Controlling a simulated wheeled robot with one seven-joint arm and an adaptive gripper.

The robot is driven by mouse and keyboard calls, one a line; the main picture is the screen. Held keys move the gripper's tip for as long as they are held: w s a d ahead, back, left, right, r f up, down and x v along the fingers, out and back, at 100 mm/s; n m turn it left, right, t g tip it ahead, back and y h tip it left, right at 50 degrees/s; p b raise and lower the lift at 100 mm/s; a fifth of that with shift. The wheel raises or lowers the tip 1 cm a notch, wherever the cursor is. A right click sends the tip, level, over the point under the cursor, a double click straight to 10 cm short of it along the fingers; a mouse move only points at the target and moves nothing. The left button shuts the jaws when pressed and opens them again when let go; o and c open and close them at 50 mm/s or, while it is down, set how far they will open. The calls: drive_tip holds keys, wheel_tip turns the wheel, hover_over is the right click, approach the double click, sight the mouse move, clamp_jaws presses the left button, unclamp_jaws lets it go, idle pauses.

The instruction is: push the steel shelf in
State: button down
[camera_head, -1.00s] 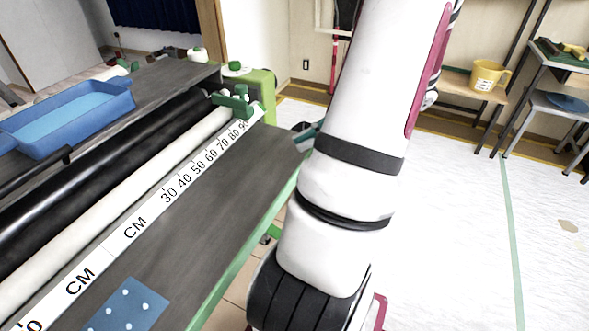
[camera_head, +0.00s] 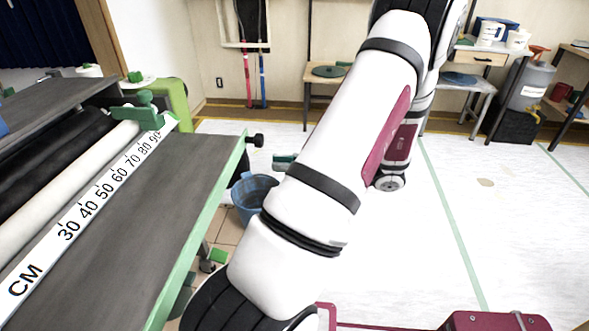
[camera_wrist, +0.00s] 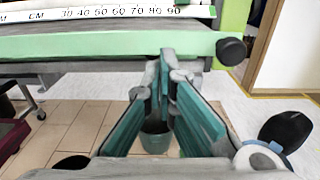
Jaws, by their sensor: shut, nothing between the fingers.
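The steel shelf (camera_head: 165,195) is a flat grey plate with a green edge along its near right side, sticking out from the paster beside the ruler. Its green edge (camera_wrist: 95,47) spans the upper part of the wrist view, with a black knob (camera_wrist: 231,51) at its right end. My gripper (camera_wrist: 168,62) is shut and empty, its teal fingers drawn together. The fingertips overlap the lower part of the green edge in the wrist view; I cannot tell whether they touch it. In the head view my arm hides most of the gripper.
The paster's white roller (camera_head: 70,185) and ruler (camera_head: 90,207) lie left of the shelf. A blue bucket (camera_head: 250,195) stands on the floor below. Wooden stands, a small table (camera_head: 465,80) and a grey container (camera_head: 530,85) line the back wall. The white floor (camera_head: 420,240) at right is open.

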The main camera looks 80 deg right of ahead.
sight(168, 153)
drive_tip(key=w+b, duration=0.2)
drive_tip(key=w, duration=0.6)
drive_tip(key=shift+w, duration=0.25)
drive_tip(key=w+p, duration=0.2)
drive_tip(key=w, duration=1.7)
drive_tip(key=shift+w, duration=0.45)
drive_tip(key=shift+r, duration=0.1)
